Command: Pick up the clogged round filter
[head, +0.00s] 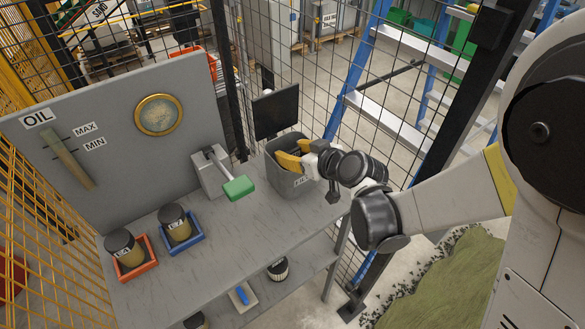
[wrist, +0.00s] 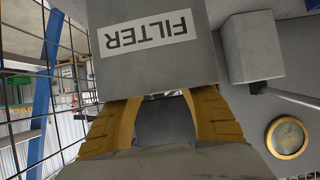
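My gripper (head: 291,153) has yellow fingers and is at the mouth of a grey bin (head: 291,184) on the right end of the bench. The wrist view shows the fingers (wrist: 163,98) apart, with their tips hidden behind the rim of the bin (wrist: 155,72), which is marked FILTER. I see no filter between them; only a dark grey surface shows in the gap. One round filter (head: 122,249) with a dark top stands in a red tray (head: 135,268). A similar filter (head: 174,222) stands in a blue tray (head: 182,241). I cannot tell which is clogged.
A lever with a green handle (head: 239,188) stands between the trays and the bin. A black screen (head: 275,111) is behind the bin. A gauge (head: 159,115) is on the back panel. A dark-topped round item (head: 278,268) is on the lower shelf. Mesh fencing surrounds the bench.

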